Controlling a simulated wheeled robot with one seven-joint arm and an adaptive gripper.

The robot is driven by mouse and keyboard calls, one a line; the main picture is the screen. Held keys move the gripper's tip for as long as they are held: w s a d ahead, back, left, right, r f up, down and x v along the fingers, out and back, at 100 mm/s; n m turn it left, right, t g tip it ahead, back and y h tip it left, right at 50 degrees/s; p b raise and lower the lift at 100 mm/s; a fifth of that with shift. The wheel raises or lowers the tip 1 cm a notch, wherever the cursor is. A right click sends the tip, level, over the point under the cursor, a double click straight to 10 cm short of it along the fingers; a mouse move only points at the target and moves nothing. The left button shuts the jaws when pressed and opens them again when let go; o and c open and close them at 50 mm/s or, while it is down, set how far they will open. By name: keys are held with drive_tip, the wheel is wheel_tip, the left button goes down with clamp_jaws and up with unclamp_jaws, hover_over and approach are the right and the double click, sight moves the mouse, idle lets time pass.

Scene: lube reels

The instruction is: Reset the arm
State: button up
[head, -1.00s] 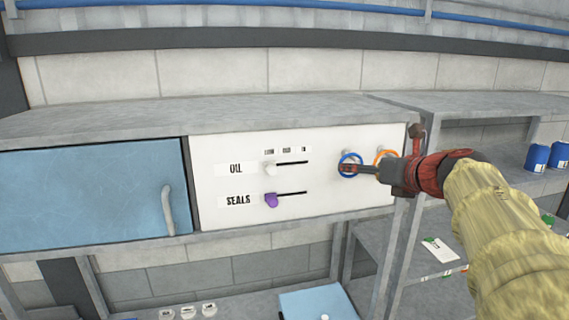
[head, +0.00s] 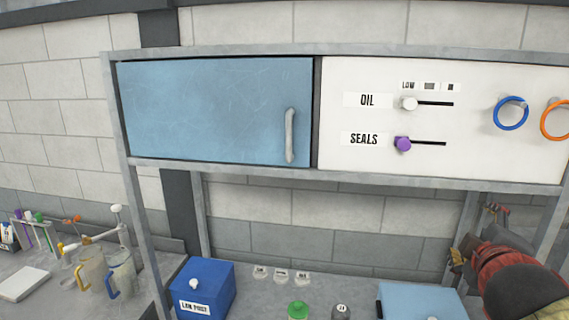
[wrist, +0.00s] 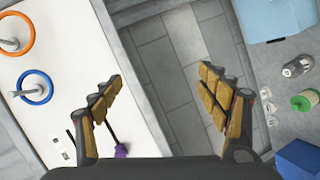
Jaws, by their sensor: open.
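My gripper is open and empty in the wrist view (wrist: 165,105), its two padded fingers spread wide with floor tiles or wall behind them. In the head view my red and black wrist (head: 505,275) is at the lower right, below the white panel (head: 470,160); the fingertips there are partly out of clear sight. The blue ring (head: 511,112) and the orange ring (head: 557,119) hang on pegs on the panel, apart from my gripper. The white OIL slider (head: 409,104) and the purple SEALS slider (head: 402,144) are at the left of their slots.
A closed blue cabinet door (head: 215,110) is left of the panel. On the counter below are a blue box (head: 205,288), a green-lidded container (head: 298,310), a light blue box (head: 420,300) and mugs (head: 120,272). A metal shelf edge runs under the panel.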

drive_tip(key=s+a+f+m+g+y+b, duration=0.2)
drive_tip(key=s+a+f, duration=0.3)
drive_tip(key=f, duration=0.6)
drive_tip(key=s+a+f+m+g+y+b, duration=0.2)
drive_tip(key=s+a+f+b, duration=0.3)
drive_tip(key=a+f, duration=0.3)
drive_tip(key=s+a+f+m+g+y+b, duration=0.3)
drive_tip(key=a+f, duration=0.4)
drive_tip(key=f, duration=0.8)
drive_tip(key=shift+s+a+m+b, duration=0.2)
drive_tip(key=shift+s+m+b, duration=0.2)
drive_tip(key=shift+s+m, duration=0.6)
drive_tip(key=shift+s, duration=0.1)
